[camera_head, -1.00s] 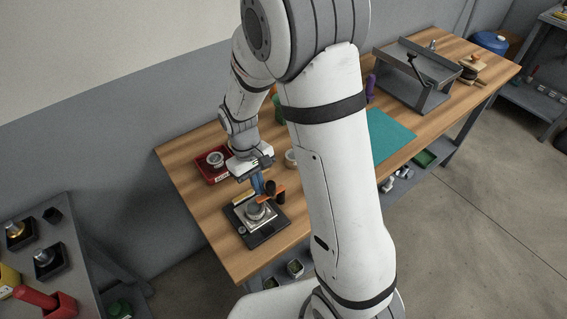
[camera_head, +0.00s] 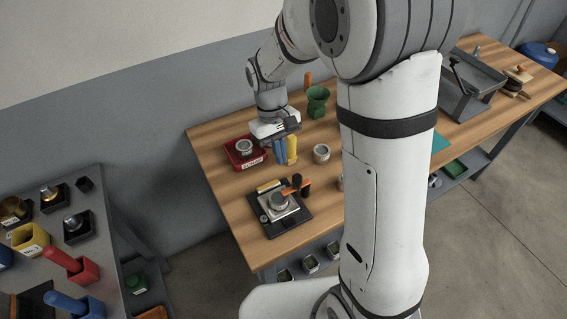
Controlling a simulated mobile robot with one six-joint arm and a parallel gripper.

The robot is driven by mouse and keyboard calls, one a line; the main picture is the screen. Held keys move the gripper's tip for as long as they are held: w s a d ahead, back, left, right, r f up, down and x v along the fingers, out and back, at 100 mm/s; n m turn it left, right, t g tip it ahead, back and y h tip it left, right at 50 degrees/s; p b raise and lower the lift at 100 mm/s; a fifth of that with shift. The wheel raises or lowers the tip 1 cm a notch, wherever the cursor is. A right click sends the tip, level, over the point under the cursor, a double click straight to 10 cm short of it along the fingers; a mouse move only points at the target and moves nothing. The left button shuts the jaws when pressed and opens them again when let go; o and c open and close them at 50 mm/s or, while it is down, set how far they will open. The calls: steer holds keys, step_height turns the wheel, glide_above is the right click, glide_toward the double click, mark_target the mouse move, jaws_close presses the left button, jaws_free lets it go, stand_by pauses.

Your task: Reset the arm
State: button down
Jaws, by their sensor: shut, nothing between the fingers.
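My arm rises through the middle of the view and bends over the wooden bench (camera_head: 228,205). My gripper (camera_head: 281,160) points down over the bench, with blue fingers shut and nothing held between them. It is just right of a red tray (camera_head: 240,163) that holds a round metal tin (camera_head: 244,147). A yellow object (camera_head: 292,150) shows right beside the fingers; I cannot tell whether they touch. Below the gripper in the picture, a black-based device (camera_head: 270,232) with a metal plate and an orange-and-black handle (camera_head: 297,187) sits on the bench.
A light round tin (camera_head: 321,153) and a green funnel-like cup (camera_head: 318,101) stand right of the gripper. A grey metal apparatus (camera_head: 472,90) is at the far right. A grey side table (camera_head: 98,240) at left holds several colored holders. The bench's front left is clear.

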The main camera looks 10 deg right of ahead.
steer(key=shift+r, duration=0.25)
stand_by(0.3)
steer(key=s+d+r+m+t, duration=0.2)
steer(key=s+d+r, duration=0.3)
steer(key=s, duration=0.2)
steer(key=s+d+r+m+t+y, duration=0.1)
steer(key=s+d+r+m+t, duration=0.2)
steer(key=s+d+r, duration=0.2)
steer(key=shift+s+r+t, duration=0.3)
steer(key=shift+s+r, duration=0.2)
steer(key=shift+s, duration=0.55)
